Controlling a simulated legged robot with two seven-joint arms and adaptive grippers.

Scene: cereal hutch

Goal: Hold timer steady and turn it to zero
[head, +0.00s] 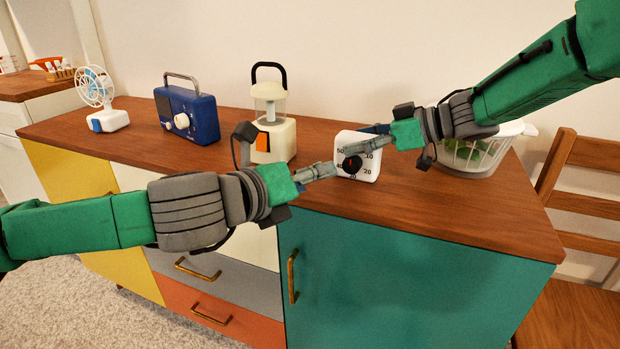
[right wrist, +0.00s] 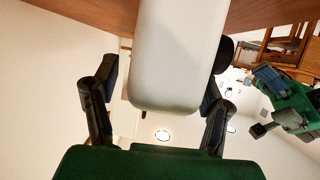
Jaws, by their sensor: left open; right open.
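The timer (head: 371,166) is a white rounded cube with a black dial (head: 352,164) bearing a red mark, and numbers around it. It stands upright on the wooden top of the cabinet. My right gripper (head: 364,139) is open at the timer's upper part, one finger in front and one behind. In the right wrist view the timer's white body (right wrist: 178,55) lies between the spread fingers, with gaps beside it and the black dial (right wrist: 223,54) at the right. My left gripper (head: 318,172) is open just left of the timer, its fingers pointing toward the dial and apart from it.
A white lantern (head: 275,141) with an orange switch stands just behind my left gripper. A blue radio (head: 190,118) and a white fan (head: 108,119) stand farther left. The cabinet top's front right is clear.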

